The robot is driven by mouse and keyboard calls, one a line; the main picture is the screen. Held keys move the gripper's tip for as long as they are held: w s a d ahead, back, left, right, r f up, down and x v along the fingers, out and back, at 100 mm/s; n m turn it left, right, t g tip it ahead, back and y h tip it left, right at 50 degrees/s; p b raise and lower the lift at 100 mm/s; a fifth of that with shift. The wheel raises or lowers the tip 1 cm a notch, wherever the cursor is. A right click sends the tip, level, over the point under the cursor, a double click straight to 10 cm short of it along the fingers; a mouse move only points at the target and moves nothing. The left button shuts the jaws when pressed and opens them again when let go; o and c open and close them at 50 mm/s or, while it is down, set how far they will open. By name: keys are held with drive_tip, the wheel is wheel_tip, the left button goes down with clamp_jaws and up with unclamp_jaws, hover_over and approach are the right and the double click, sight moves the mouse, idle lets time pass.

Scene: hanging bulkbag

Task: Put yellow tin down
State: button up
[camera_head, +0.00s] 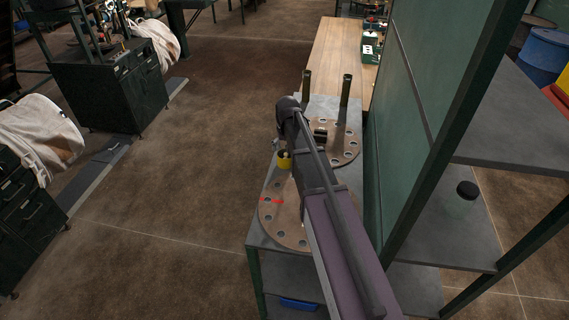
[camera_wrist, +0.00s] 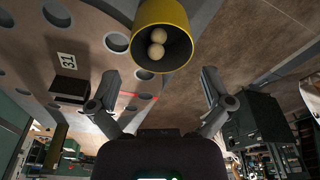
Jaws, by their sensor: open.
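The yellow tin (camera_head: 284,162) is at the left edge of the grey table (camera_head: 258,228), by the round plates with holes. In the wrist view the tin (camera_wrist: 180,18) is at the top middle, its open mouth facing the camera, with two pale balls inside. My gripper (camera_wrist: 160,78) is open, its two fingers spread wide on either side, with the tin beyond the fingertips and no visible contact. In the head view my arm covers much of the table, and the fingers are too small to make out. The tin's base is hidden.
Two round plates with holes, a near one (camera_head: 283,232) and a far one (camera_head: 350,150), lie on the table. Two dark upright posts (camera_head: 346,90) stand at its far end. A block marked 31 (camera_wrist: 70,75) shows beside the tin. A green panel (camera_head: 410,110) borders the right side.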

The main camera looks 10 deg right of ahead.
sight(285, 157)
idle(0.4)
wheel_tip(285, 157, down, 3)
drive_tip(key=b, duration=0.3)
drive_tip(key=shift+s+a+f, duration=0.1)
drive_tip(key=shift+f, duration=0.1)
drive_tip(key=shift+f+b, duration=0.95)
drive_tip(key=shift+b, duration=0.15)
drive_tip(key=c, duration=1.1)
drive_tip(key=shift+w+r, duration=0.15)
drive_tip(key=shift+w, duration=0.05)
wheel_tip(285, 157, up, 10)
drive_tip(key=p, duration=1)
